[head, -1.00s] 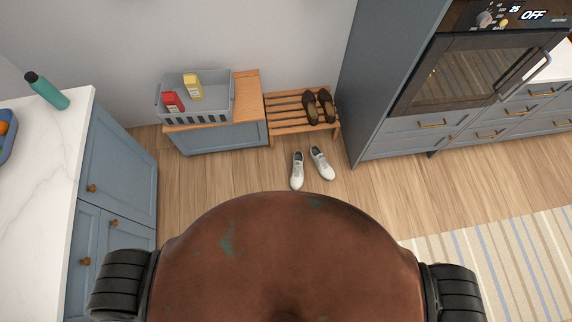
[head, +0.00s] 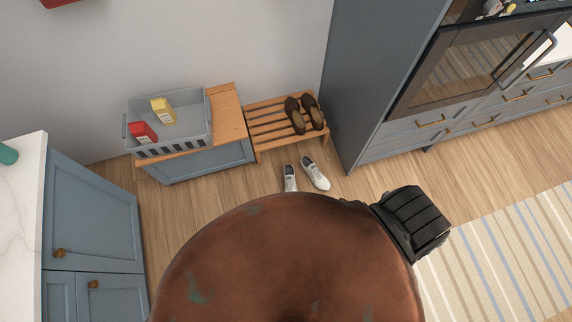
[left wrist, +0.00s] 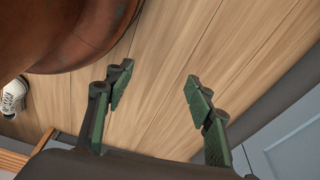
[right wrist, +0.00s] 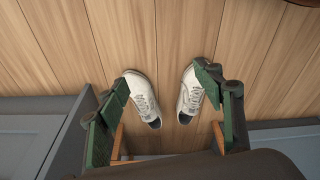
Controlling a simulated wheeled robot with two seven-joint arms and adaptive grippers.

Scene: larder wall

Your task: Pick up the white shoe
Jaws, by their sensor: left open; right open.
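Two white shoes stand side by side on the wooden floor in front of the shoe rack. In the head view the left shoe (head: 291,178) and the right shoe (head: 315,173) are partly close to my base's edge. My right gripper (right wrist: 168,88) is open and empty, and both shoes show beyond and between its fingers in the right wrist view, one shoe (right wrist: 143,97) left and one (right wrist: 190,92) right. My left gripper (left wrist: 158,88) is open over bare floor, with part of a white shoe (left wrist: 13,97) at the left edge of its view. Neither gripper shows in the head view.
A slatted wooden rack (head: 268,125) holds brown shoes (head: 304,114). Beside it a blue cabinet with a wooden top carries a grey basket (head: 190,131) with a red and a yellow package. A tall blue-grey oven cabinet (head: 365,80) stands right. A striped rug (head: 500,255) lies at right.

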